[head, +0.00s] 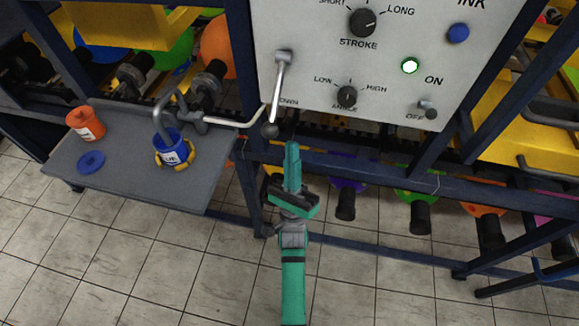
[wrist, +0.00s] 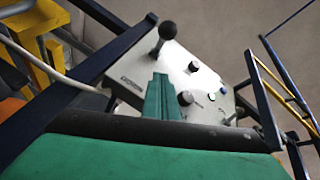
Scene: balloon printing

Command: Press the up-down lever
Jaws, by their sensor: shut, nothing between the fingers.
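The up-down lever (head: 277,92) is a metal arm with a dark ball knob, mounted on the left of the light grey control panel (head: 310,30). In the head view it hangs downward, its knob at the panel's lower edge by the partly hidden "DOWN" label. My teal gripper (head: 292,147) is shut and empty, just below and slightly right of the knob. I cannot tell whether they touch. In the wrist view the shut fingers (wrist: 162,80) point at the panel, and the lever (wrist: 159,43) with its dark knob shows just beyond them.
A grey side table (head: 120,180) holds an orange pot (head: 86,124) and a blue pot (head: 172,148). Dark blue frame beams surround the panel.

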